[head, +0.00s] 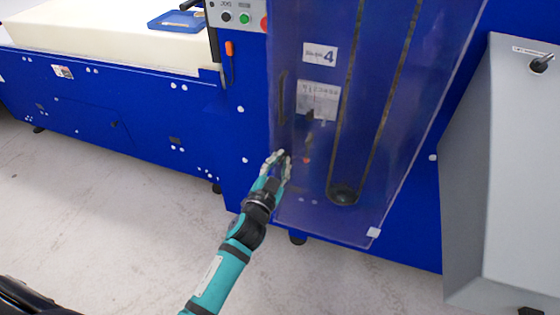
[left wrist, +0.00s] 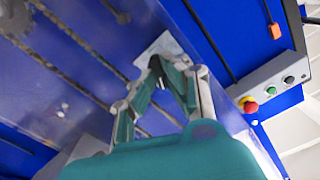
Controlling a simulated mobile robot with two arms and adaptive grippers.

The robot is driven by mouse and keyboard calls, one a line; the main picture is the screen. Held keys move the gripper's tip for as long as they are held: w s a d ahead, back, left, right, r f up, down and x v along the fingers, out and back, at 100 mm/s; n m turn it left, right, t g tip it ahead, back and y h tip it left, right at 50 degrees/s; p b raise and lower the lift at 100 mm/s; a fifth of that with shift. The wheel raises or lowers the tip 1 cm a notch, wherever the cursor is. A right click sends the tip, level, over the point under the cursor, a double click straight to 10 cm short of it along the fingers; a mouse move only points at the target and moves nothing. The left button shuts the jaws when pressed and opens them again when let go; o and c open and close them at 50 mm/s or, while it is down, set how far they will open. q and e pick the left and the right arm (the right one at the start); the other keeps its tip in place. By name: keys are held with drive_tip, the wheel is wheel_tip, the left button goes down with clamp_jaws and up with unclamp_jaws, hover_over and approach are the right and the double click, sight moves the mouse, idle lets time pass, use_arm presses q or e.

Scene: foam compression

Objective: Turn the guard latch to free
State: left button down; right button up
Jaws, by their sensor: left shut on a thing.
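The guard (head: 310,190) is a clear, tinted panel over the front of the blue machine. My left gripper (head: 280,156) is at its lower left edge, with the arm reaching up from the bottom. In the left wrist view, the fingertips (left wrist: 157,66) close together around a small dark part, which I take to be the guard latch. The fingers mostly hide it, so its turned position cannot be told. A dark upright handle (head: 282,92) is on the guard above the gripper. My right gripper is not in view.
A control panel (head: 236,16) with buttons is at the upper left of the guard; a red button (left wrist: 250,107) shows in the left wrist view. A grey cabinet (head: 500,170) with a switch stands at right. A foam block (head: 110,40) lies at left. Floor in front is clear.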

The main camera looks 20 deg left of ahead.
use_arm(q)
drive_tip(key=m, duration=1.2)
drive_tip(key=shift+d+f+m, duration=0.1)
drive_tip(key=shift+f+m, duration=0.1)
drive_tip(key=shift+m, duration=0.2)
idle(0.3)
drive_tip(key=c, duration=1.4)
unclamp_jaws()
drive_tip(key=s, duration=1.2)
drive_tip(key=shift+a, duration=0.2)
